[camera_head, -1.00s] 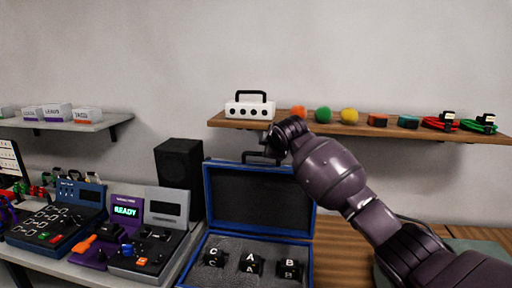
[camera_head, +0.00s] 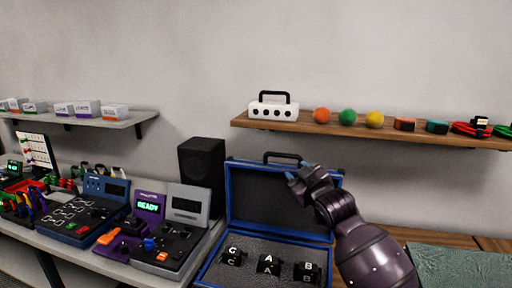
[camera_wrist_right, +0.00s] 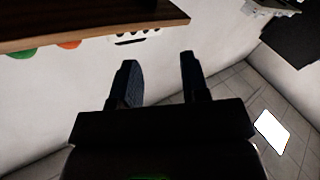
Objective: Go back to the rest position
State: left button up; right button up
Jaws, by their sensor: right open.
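My right gripper (camera_head: 302,174) is in front of the open lid of the blue case (camera_head: 231,200) in the head view, near the lid's upper right. In the right wrist view its two dark fingers (camera_wrist_right: 158,80) stand apart with nothing between them. The case holds black blocks lettered C (camera_head: 232,256), A (camera_head: 268,264) and B (camera_head: 306,272) in grey foam. My left gripper is not in view.
A wooden shelf (camera_head: 385,130) above carries a white box with a handle (camera_head: 273,109), coloured balls and coiled cables. A black speaker (camera_head: 202,170) stands left of the case. Control panels (camera_head: 70,215) fill the left table. A green mat (camera_head: 460,265) lies at right.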

jog(key=s+d+f+m+g+h, duration=0.1)
jog(key=s+d+f, duration=0.4)
jog(key=s+f, duration=0.7)
jog(key=s+d+f+m+g+h, duration=0.2)
jog(key=s+d+f, duration=0.4)
jog(key=s+f, duration=0.7)
jog(key=s+d+f+m+g+h, duration=0.2)
jog(key=s+d+f+m, duration=0.3)
jog(key=s+f, duration=0.7)
jog(key=s+h, duration=0.1)
jog(key=s, duration=0.2)
jog(key=shift+s+d+f, duration=0.15)
jog(key=shift+d+f, duration=0.05)
jog(key=shift+f, duration=0.05)
